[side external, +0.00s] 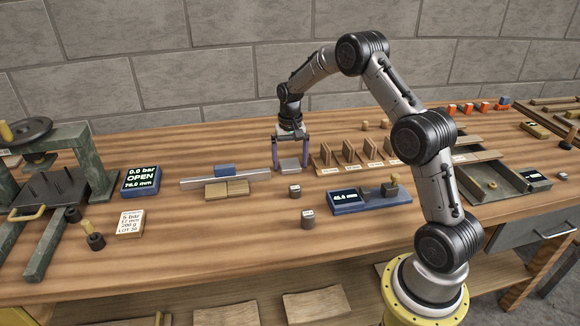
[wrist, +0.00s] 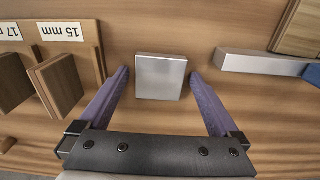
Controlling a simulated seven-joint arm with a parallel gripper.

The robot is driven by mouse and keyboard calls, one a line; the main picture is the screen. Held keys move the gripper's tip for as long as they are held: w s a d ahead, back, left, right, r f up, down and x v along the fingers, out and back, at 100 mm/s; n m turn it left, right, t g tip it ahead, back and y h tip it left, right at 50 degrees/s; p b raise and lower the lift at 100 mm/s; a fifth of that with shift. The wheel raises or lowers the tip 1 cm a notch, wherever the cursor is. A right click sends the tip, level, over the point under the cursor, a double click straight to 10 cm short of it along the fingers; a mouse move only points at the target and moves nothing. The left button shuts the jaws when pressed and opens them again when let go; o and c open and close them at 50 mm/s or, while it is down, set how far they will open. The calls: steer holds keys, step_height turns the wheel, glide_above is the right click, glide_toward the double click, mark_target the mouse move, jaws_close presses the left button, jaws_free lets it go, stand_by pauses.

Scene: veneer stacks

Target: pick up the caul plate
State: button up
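The caul plate (wrist: 160,78), which I take to be the square grey metal block, lies flat on the wooden bench between my fingers in the wrist view. In the side view the same plate (side external: 290,163) shows below my wrist. My gripper (wrist: 159,74) is open, its two purple fingers on either side of the plate, with a gap visible on each side. In the side view my gripper (side external: 290,168) points down with its fingertips low, near the bench top; whether they touch it I cannot tell.
A long metal bar (side external: 196,182) with a blue block (side external: 225,169) lies left of my gripper. A wooden rack (side external: 340,163) with upright pieces stands close on the right. Small grey cylinders (side external: 295,191) and a blue display unit (side external: 362,199) stand in front. A press (side external: 50,180) stands far left.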

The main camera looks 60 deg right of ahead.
steer(key=c, duration=1.2)
steer(key=shift+c, duration=0.6)
steer(key=shift+r, duration=0.1)
